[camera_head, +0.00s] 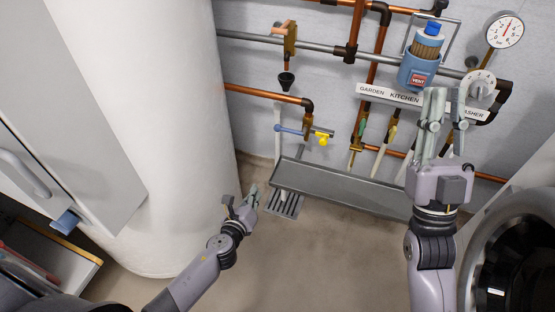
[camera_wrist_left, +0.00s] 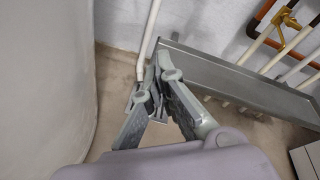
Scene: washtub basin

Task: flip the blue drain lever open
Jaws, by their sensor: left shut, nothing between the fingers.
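The blue drain lever (camera_head: 289,130) sticks out roughly level to the left from a brass valve (camera_head: 308,128) on the wall pipe, in the head view. I cannot make it out in the left wrist view. My left gripper (camera_head: 252,193) is low, below and to the left of the lever and apart from it. Its fingers meet at the tips, shut and empty, in the left wrist view (camera_wrist_left: 158,72). My right gripper (camera_head: 448,100) is raised in front of the label strip at the right, its fingers spread with no object seen between them.
A grey trough (camera_head: 335,187) runs along the wall below the pipes. A floor grate (camera_head: 285,203) lies by its left end. A large white cylinder (camera_head: 170,130) stands at the left. Open floor lies in front.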

